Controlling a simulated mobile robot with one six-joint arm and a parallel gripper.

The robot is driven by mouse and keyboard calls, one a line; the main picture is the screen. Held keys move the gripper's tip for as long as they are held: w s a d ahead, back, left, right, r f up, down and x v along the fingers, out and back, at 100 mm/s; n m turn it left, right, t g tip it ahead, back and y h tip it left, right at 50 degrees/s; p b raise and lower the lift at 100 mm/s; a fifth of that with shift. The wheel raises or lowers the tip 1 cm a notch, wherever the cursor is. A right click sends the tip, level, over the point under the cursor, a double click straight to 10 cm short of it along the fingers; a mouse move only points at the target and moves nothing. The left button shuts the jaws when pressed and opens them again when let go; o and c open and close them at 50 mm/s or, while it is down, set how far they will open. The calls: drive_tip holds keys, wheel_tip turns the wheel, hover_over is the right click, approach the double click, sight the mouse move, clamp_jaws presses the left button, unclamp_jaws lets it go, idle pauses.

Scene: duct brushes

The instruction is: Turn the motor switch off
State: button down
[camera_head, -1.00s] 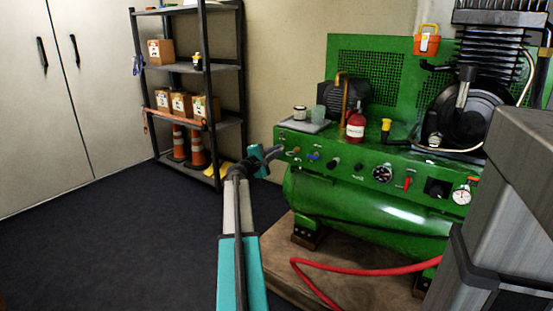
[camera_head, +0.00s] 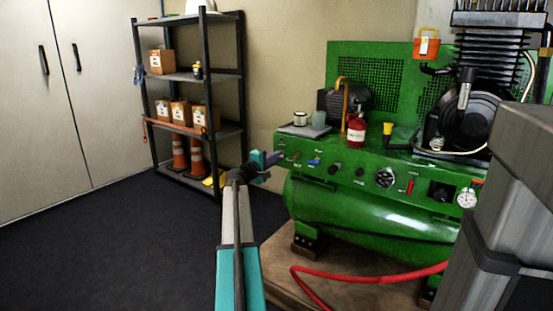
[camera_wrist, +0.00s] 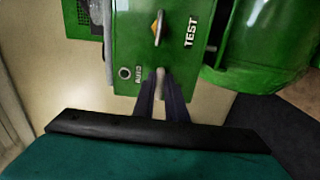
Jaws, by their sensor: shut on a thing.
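The green control panel (camera_head: 345,172) runs along the front of the green compressor, with several switches and knobs on it. In the wrist view a pale toggle lever (camera_wrist: 160,76) stands at the panel's end, and my gripper (camera_wrist: 161,92) is shut on it.
A red bottle (camera_head: 356,132) and a small tray with a jar stand on the compressor's top ledge. A red hose (camera_head: 360,272) lies across the base in front. A black shelf (camera_head: 210,100) with boxes and cones stands behind left. The dark floor at left is clear.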

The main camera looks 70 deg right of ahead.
drive_tip(key=c, duration=1.8)
unclamp_jaws()
drive_tip(key=shift+s+f, duration=0.15)
drive_tip(key=shift+p+v, duration=2.1)
drive_tip(key=shift+v, duration=4.85)
